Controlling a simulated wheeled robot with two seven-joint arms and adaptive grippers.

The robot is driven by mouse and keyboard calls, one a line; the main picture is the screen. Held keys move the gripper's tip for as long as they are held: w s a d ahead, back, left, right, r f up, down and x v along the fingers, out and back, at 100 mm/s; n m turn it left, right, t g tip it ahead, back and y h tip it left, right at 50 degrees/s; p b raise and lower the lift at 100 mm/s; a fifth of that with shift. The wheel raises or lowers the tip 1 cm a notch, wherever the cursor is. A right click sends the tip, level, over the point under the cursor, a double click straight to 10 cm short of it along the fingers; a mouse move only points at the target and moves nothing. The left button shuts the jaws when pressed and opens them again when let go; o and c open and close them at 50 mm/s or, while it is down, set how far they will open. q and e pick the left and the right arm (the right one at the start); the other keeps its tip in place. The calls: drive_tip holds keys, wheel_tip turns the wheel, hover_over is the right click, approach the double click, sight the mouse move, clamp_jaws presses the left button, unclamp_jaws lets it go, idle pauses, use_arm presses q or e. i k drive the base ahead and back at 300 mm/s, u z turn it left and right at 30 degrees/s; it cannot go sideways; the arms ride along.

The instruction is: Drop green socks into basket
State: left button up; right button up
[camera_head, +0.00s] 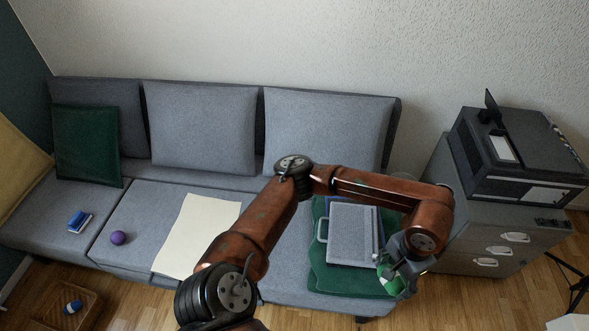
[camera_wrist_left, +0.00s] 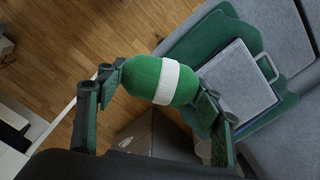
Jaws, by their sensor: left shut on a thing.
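My left gripper (camera_head: 398,272) is at the right end of the couch, beside the grey cabinet, shut on the green socks (camera_head: 389,284). In the left wrist view the green socks (camera_wrist_left: 160,81) are a rolled bundle with a white band, held between the two fingers over the wooden floor and couch edge. A brown basket (camera_head: 92,308) stands on the floor at the lower left, far from my left gripper. A blue and white bundle (camera_head: 72,307) lies in it. My right gripper is not in view.
The grey couch (camera_head: 150,205) holds a cream sheet (camera_head: 195,235), a purple ball (camera_head: 118,238), a blue and white item (camera_head: 78,221) and a grey case (camera_head: 350,236) on a green cloth (camera_head: 330,284). A grey cabinet (camera_head: 480,245) with a printer (camera_head: 525,160) stands at right.

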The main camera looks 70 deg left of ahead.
sight(68, 296)
drive_tip(key=z, duration=0.9)
drive_tip(key=k, duration=1.9)
drive_tip(key=u, duration=3.6)
